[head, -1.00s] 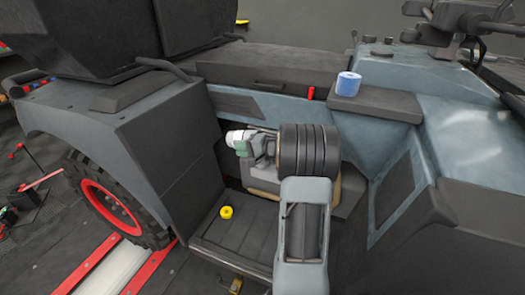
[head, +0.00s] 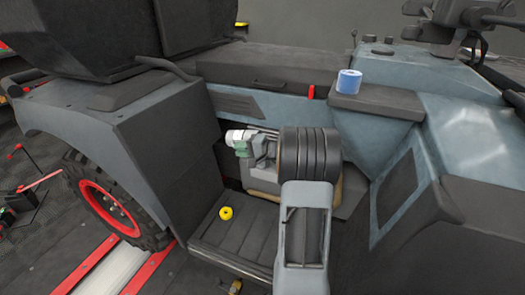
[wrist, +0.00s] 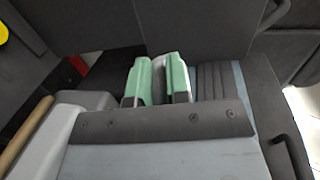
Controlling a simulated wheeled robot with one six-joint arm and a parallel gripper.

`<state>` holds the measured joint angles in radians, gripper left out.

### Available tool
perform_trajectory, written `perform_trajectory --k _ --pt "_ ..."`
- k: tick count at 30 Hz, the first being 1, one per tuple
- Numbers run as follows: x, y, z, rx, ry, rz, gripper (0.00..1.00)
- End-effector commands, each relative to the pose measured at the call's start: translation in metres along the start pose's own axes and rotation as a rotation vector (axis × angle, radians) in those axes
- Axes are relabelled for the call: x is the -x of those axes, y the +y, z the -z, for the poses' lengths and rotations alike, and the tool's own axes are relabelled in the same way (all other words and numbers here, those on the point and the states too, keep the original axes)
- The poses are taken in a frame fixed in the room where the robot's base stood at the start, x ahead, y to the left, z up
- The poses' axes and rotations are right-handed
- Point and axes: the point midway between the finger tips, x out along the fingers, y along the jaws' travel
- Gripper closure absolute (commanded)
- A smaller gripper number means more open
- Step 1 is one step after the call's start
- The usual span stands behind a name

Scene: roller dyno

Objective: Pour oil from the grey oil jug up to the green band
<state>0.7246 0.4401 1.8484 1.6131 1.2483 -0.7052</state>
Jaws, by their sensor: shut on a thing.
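My gripper (head: 243,147) is in the tractor's cab area and points left in the head view. Its green fingers also show in the wrist view (wrist: 157,82). They are shut on a pale grey thing (head: 236,135), which I take to be the grey oil jug. Only a small part of it shows; the fingers and my wrist hide the rest, so its tilt cannot be told. I cannot make out a green band or any oil flow in either view.
A yellow cap-like piece (head: 226,213) lies on the dark ribbed step (head: 240,240) below my gripper. A blue-and-white roll (head: 348,83) stands on a dark ledge at the right. A grey body with a tan edge (head: 266,185) is close under my wrist. Dark panels stand close around.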

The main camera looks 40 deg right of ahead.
Motion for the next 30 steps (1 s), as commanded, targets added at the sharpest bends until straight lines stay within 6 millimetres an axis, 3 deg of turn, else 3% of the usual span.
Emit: perform_trajectory --k 22,30 --pt "0.001 -0.002 0.000 0.001 0.000 0.040 1.00" --pt "0.000 -0.024 -0.001 0.001 -0.004 -0.143 1.00"
